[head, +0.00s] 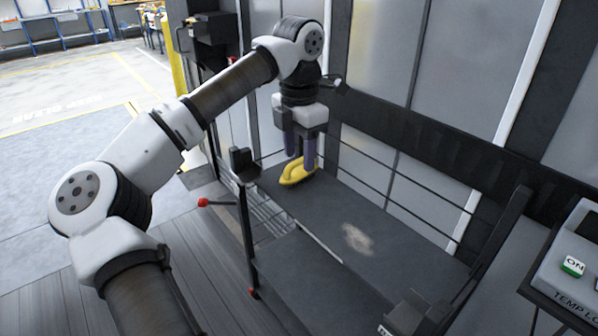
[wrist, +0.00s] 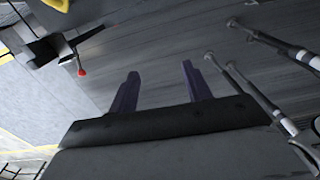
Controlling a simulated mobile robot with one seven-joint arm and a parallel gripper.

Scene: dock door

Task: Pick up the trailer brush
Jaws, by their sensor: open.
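The trailer brush appears to be the yellow object with a looped handle (head: 296,175) lying at the far left end of the dark bench top. Its bristles are not clear to see. My gripper (head: 300,160) points down over it, with its two purple fingers apart. In the head view the fingertips overlap the yellow handle's far side; I cannot tell whether they touch it. In the wrist view my gripper (wrist: 158,70) is open with nothing between the fingers. A bit of yellow (wrist: 58,4) shows there at the top left corner, outside the fingers.
The dark bench top (head: 400,262) is clear except for a pale dusty patch (head: 357,238). Thin rails and a panelled wall run behind it. A black post (head: 243,165) stands at its left corner. A red-knobbed lever (head: 204,203) sticks out left. A control box (head: 572,265) is at the right.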

